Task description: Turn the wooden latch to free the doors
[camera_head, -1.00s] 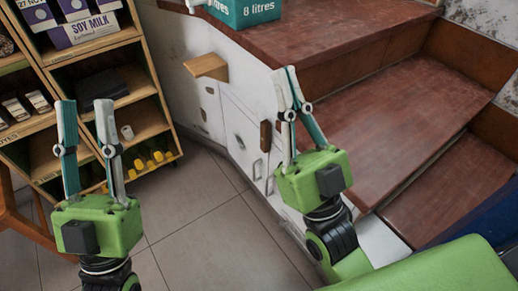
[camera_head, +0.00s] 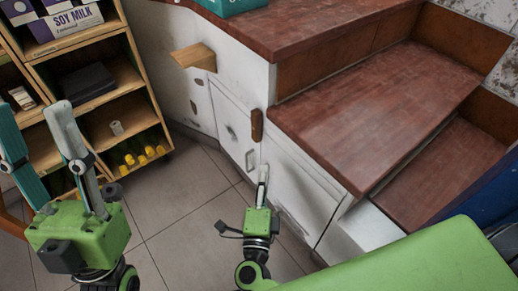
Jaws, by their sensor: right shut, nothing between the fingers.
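The wooden latch (camera_head: 257,125) is a small brown upright block on the white cupboard under the stairs. It sits at the seam between the left door (camera_head: 229,117) and the right door (camera_head: 298,187). My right gripper (camera_head: 263,170) is shut and empty, its fingertips a little below the latch in the picture. I cannot tell whether they touch the door. My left gripper (camera_head: 36,110) is open and empty at the far left, in front of the shelf.
A wooden shelf unit (camera_head: 93,113) with cartons and bottles stands at the left. A small wooden ledge (camera_head: 194,57) juts from the cupboard wall. Red-brown steps (camera_head: 375,105) rise at the right. The tiled floor (camera_head: 185,215) between is clear.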

